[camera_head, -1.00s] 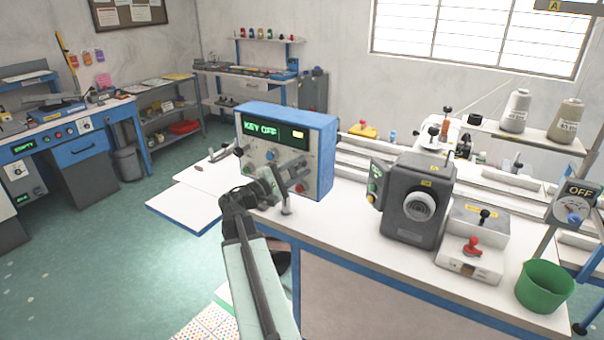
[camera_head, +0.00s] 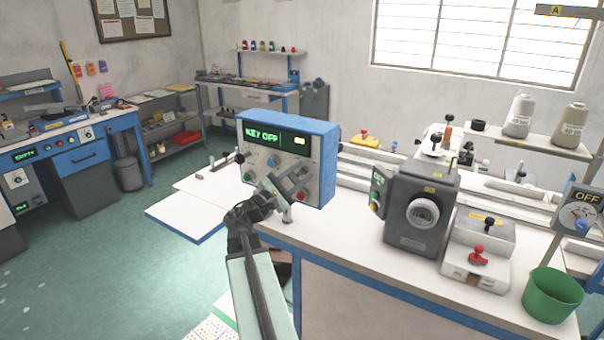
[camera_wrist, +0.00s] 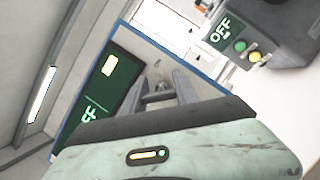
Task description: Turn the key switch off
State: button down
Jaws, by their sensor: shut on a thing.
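The blue and grey control box (camera_head: 328,165) stands on the white bench. Its green display (camera_head: 263,134) reads KEY OFF; part of that display also shows in the wrist view (camera_wrist: 88,112). My gripper (camera_head: 298,186) is at the lower right of the box's front panel. In the wrist view its two fingers (camera_wrist: 162,86) reach the panel and are shut on the key switch (camera_wrist: 160,87), a small grey metal part between the fingertips. The fingers hide most of the key in the head view.
A grey machine (camera_head: 424,212) stands right of the box, with a small panel reading OFF (camera_wrist: 221,33) in the wrist view. A unit with a red knob (camera_head: 478,255) and a green bin (camera_head: 552,296) are further right.

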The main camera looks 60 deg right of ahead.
aim_at(293, 180)
jog(key=shift+s+f, duration=0.15)
jog(key=c, duration=1)
grip_release()
jog(key=shift+d, duration=0.1)
jog(key=shift+o, duration=0.2)
jog(key=b+v, duration=0.2)
jog(key=v, duration=0.5)
jog(key=shift+a+f, duration=0.1)
jog(key=shift+a, duration=0.3)
